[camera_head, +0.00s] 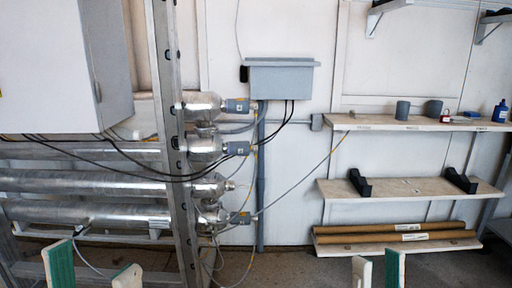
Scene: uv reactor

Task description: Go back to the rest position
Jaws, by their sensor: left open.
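My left gripper (94,271) is at the bottom left edge. Its two pale fingers with green pads stand wide apart, with nothing between them. My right gripper (379,270) is at the bottom edge, right of centre. Its fingers stand a narrower gap apart, with nothing visible between the tips. Only the fingertips of both grippers show; the arms are out of view. Neither gripper is seen touching the reactor tubes (90,183) or the shelves.
A metal upright (171,130) stands in front of the tubes. Cables hang from a grey box (281,80). At right, the upper shelf (365,122) holds cups and bottles, the middle shelf (410,187) black holders, and the low shelf (400,246) long brown tubes. Floor shows between.

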